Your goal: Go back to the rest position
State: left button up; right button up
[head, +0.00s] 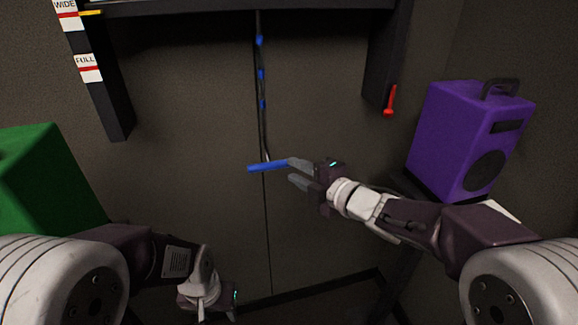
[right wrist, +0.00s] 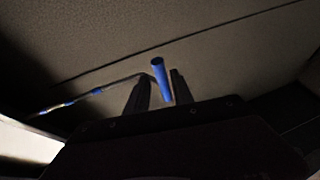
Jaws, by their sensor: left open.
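My right gripper (head: 294,173) is at the centre of the head view, its two grey fingers spread apart. A blue bar-shaped handle (head: 264,166) hangs at the end of a dark cord (head: 263,125) with blue bands. In the head view the handle's right end meets the upper fingertip. In the right wrist view the handle (right wrist: 161,80) shows between the two fingers (right wrist: 158,92), with room beside it; I cannot tell whether it touches them. My left gripper (head: 215,302) is low at the bottom edge, away from the handle, with its fingertips hardly visible.
A dark frame (head: 240,10) spans the top, with WIDE and FULL labels (head: 88,67) on its left post and a red lever (head: 390,100) on its right. A purple speaker-like box (head: 465,135) stands right, a green box (head: 45,180) left.

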jog(key=s+d+f+m+g+h, duration=0.25)
jog(key=d+f+m+h, duration=0.65)
jog(key=d+f+m, duration=0.6)
jog(key=s+d+f+m+g+h, duration=0.1)
jog(key=s+d+f+m+g, duration=0.15)
jog(key=s+f+m, duration=0.4)
jog(key=s+d+f+m+g, duration=0.15)
jog(key=s+f+g, duration=0.25)
jog(key=s, duration=0.6)
notch_tip(320, 180, up, 18)
jog(key=s+m+g+p, duration=0.1)
jog(key=s+m+p, duration=0.1)
jog(key=p, duration=1.5)
jog(key=shift+s+a+m+g+p, duration=0.3)
jog(key=shift+s+g+p, duration=0.05)
jog(key=shift+g, duration=0.05)
